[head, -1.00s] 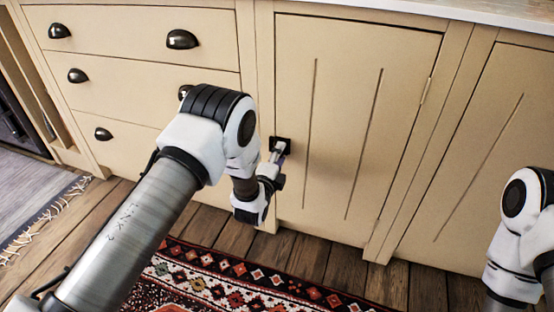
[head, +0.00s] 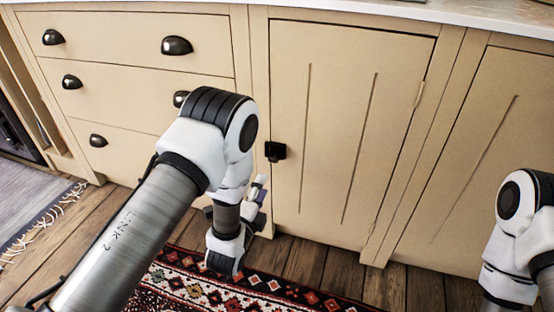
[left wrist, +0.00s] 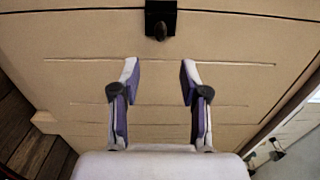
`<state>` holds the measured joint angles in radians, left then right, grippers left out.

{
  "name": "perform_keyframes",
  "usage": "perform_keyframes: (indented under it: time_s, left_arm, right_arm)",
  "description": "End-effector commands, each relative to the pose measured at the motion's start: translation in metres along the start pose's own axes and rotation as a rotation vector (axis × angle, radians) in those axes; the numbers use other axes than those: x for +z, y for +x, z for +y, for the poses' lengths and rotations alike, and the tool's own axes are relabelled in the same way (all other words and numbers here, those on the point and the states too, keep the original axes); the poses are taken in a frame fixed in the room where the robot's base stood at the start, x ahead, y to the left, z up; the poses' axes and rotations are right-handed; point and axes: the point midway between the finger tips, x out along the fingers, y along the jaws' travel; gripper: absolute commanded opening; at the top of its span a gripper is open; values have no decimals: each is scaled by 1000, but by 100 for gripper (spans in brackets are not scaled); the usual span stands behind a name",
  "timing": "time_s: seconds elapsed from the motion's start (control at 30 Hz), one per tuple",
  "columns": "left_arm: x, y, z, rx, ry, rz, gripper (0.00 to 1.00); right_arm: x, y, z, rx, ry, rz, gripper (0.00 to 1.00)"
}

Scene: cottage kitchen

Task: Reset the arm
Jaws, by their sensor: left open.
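My left gripper (head: 259,188) is in front of the cream cabinet door (head: 345,130), low and left of its dark knob (head: 275,151), and apart from it. In the left wrist view my left gripper (left wrist: 160,75) has its two purple and white fingers spread with nothing between them. The knob (left wrist: 160,28) shows there beyond the fingertips, on its black plate. The door is shut. My right arm (head: 520,230) shows at the right edge of the head view; its gripper is out of view.
Drawers with dark cup pulls (head: 176,45) stand left of the door. A pale countertop (head: 470,18) runs above. A patterned red rug (head: 215,290) lies on the plank floor (head: 345,268). Another cabinet door (head: 480,160) is at the right.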

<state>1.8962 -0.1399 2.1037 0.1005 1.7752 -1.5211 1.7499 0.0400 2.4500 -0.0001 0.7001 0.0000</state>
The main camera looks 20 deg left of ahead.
Motion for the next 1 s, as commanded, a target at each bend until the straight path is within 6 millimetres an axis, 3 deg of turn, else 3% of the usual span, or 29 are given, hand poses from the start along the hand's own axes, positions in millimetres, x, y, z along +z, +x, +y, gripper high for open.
perform_keyframes:
  time_s: [0.17,0.27,0.37,0.43,0.5,0.6,0.7,0.8,0.9,1.0]
  left_arm:
    - [4,-4,10,19,-4,-10,45]
    - [23,-27,41,118,-17,-47,45]
    - [38,-73,98,377,-163,-104,45]
    - [44,-119,140,598,-360,-191,45]
    - [45,-166,171,792,-558,-316,45]
    - [43,-231,196,1009,-806,-539,45]
    - [38,-284,205,1150,-1001,-788,45]
    - [33,-323,207,1222,-1143,-1033,45]
    - [31,-342,208,1202,-1273,-1258,45]
    - [32,-341,160,1193,-1281,-1258,45]
  right_arm:
    - [0,0,0,0,0,0,40]
    - [0,0,0,0,0,0,40]
    - [0,0,0,0,0,0,40]
    - [0,0,0,0,0,0,40]
    - [0,0,0,0,0,0,40]
    - [0,0,0,0,0,0,40]
    - [0,0,0,0,0,0,40]
    - [0,0,0,0,0,0,40]
    - [0,0,0,0,0,0,40]
    - [0,-47,0,0,0,-1,40]
